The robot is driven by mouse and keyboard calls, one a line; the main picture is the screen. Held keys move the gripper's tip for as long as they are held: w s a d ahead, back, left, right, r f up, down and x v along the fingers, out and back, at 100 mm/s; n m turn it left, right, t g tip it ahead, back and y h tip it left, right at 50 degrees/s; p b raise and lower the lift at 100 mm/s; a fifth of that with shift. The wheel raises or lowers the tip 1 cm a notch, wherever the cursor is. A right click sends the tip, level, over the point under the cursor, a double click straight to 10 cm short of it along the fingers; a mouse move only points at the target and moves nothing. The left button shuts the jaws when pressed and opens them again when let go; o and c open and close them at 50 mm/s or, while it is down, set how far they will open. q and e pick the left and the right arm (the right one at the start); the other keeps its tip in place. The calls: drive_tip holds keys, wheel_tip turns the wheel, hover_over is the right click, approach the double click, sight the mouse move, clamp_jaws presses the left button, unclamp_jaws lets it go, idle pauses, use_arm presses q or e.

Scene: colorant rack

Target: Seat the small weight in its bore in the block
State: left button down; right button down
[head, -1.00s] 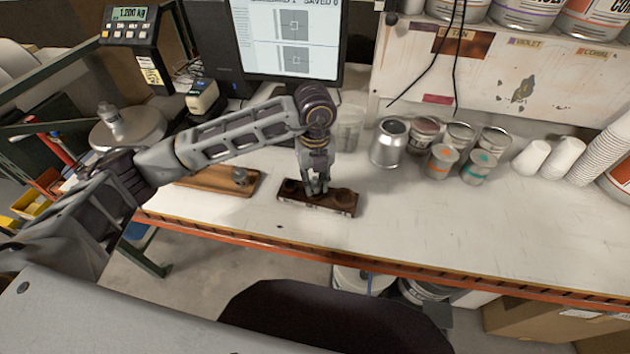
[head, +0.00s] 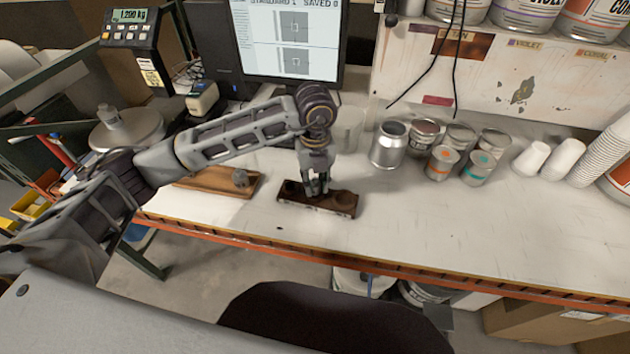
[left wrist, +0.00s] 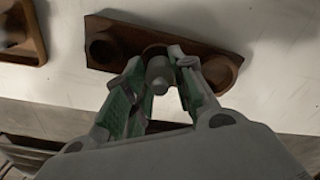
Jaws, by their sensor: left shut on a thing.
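The dark brown wooden block (head: 345,203) lies on the white bench, with round bores along its top; it also shows in the left wrist view (left wrist: 205,22). My left gripper (head: 318,190) points down over the middle of the block. In the left wrist view its fingers (left wrist: 158,75) are shut on the small weight (left wrist: 158,70), a grey metal piece, at the middle bore. I cannot tell how deep the weight sits in the bore. The bores to either side look empty. My right gripper is not in view.
A wooden tray (head: 215,182) with a grey metal weight (head: 240,177) lies left of the block. Another weight (head: 108,114) stands on the scale's round pan (head: 128,132). Several cans, including a silver one (head: 388,145), stand behind right. The bench (head: 440,220) right of the block is clear.

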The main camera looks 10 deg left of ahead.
use_arm(q)
drive_tip(key=shift+f+b, duration=0.8)
drive_tip(key=shift+f, duration=0.15)
idle(1.1)
drive_tip(key=shift+r, duration=0.25)
drive_tip(key=shift+r+p, duration=0.3)
drive_tip(key=shift+r, duration=0.05)
drive_tip(key=shift+r, duration=0.4)
idle(1.0)
drive_tip(key=shift+f+b, duration=0.85)
drive_tip(key=shift+f, duration=0.15)
idle(0.7)
drive_tip(key=shift+r, duration=0.45)
drive_tip(key=shift+r+p, duration=0.3)
drive_tip(key=shift+p, duration=0.1)
drive_tip(key=shift+r, duration=0.2)
